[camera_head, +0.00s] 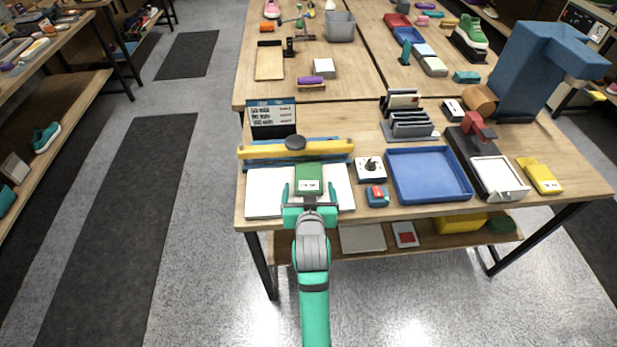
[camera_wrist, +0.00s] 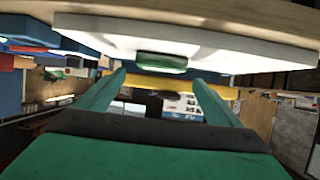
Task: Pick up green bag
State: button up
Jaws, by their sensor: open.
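The green bag (camera_head: 309,179) is a small, boxy green packet with a pale label. It rests on a white pad (camera_head: 264,192) at the left front of the near table. My teal gripper (camera_head: 309,188) is at the front side of the bag, its fingers spread to either side. In the wrist view, which looks upside down, the bag (camera_wrist: 161,62) shows against the white pad, ahead of my open fingers (camera_wrist: 160,78). No contact with the bag is visible, and the space between the fingers looks empty.
A yellow bar (camera_head: 258,152) crosses behind the pad. To the right are a small box with a black knob (camera_head: 370,168), a red and teal block (camera_head: 377,195) and a blue tray (camera_head: 429,196). A dark sign (camera_head: 272,118) stands behind. The floor (camera_head: 215,250) at left is clear.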

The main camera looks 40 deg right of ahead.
aim_at(309, 178)
jog(key=shift+x, duration=3.35)
jog(key=shift+s, duration=0.1)
jog(key=shift+c, duration=0.4)
jog(key=c, duration=1.2)
jog(key=shift+r, duration=0.15)
